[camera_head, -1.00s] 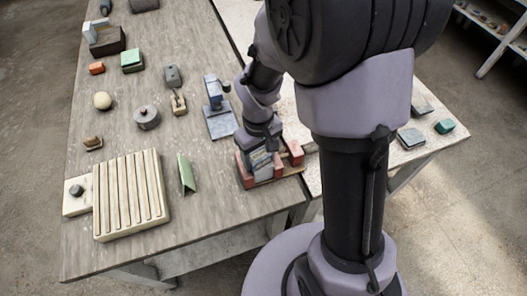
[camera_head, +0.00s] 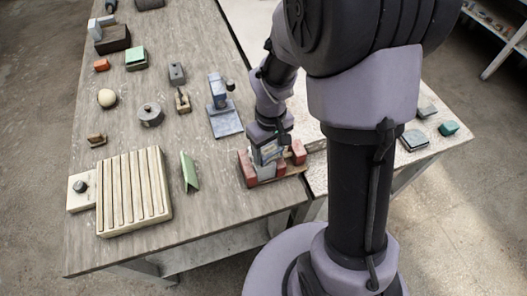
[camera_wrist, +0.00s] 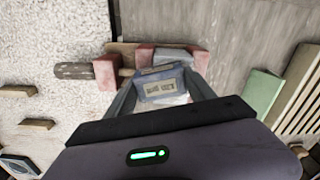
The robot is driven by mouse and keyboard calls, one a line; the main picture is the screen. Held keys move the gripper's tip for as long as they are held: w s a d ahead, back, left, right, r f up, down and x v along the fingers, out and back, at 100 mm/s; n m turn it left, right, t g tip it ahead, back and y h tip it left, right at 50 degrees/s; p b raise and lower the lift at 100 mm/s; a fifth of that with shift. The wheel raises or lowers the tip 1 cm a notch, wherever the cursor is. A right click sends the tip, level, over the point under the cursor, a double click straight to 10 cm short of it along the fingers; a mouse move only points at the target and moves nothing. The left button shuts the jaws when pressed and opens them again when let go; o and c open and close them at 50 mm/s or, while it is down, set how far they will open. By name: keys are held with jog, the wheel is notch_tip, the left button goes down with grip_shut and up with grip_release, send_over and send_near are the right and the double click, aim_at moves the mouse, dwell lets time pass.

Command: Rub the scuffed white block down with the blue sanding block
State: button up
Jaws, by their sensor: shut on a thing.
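My gripper (camera_wrist: 160,98) is shut on the blue sanding block (camera_wrist: 158,85), which bears a pale label. In the head view, my gripper (camera_head: 268,150) points down over a red-jawed holder near the table's front edge. The white block (camera_wrist: 172,100) shows only as a pale strip under and beside the sanding block. I cannot tell whether the two touch, and its scuffs are hidden. Red jaws (camera_wrist: 106,72) stand around this spot, and a further red jaw (camera_head: 299,152) is at the right.
A green angled piece (camera_head: 189,172) and a slatted board (camera_head: 133,192) lie left of the holder. A blue-grey stand (camera_head: 222,108) rises behind it. A pale ball (camera_head: 106,97) and a round lidded piece (camera_head: 150,115) stand farther left. Bare table lies between them.

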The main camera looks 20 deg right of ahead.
jog(key=shift+s+a+r, duration=0.1)
jog(key=shift+s+a, duration=0.2)
jog(key=shift+a, duration=0.75)
jog(key=shift+s+a, duration=0.25)
jog(key=shift+a, duration=0.75)
jog(key=shift+d, duration=0.1)
jog(key=shift+w+d+r+p, duration=0.2)
jog(key=shift+d+r+p, duration=0.25)
jog(key=shift+d+r, duration=0.15)
jog(key=shift+w+d+r, duration=0.1)
jog(key=shift+d+r, duration=0.05)
jog(key=shift+d, duration=0.3)
jog(key=shift+a, duration=0.1)
jog(key=shift+r+p, duration=1.15)
jog(key=shift+r, duration=0.05)
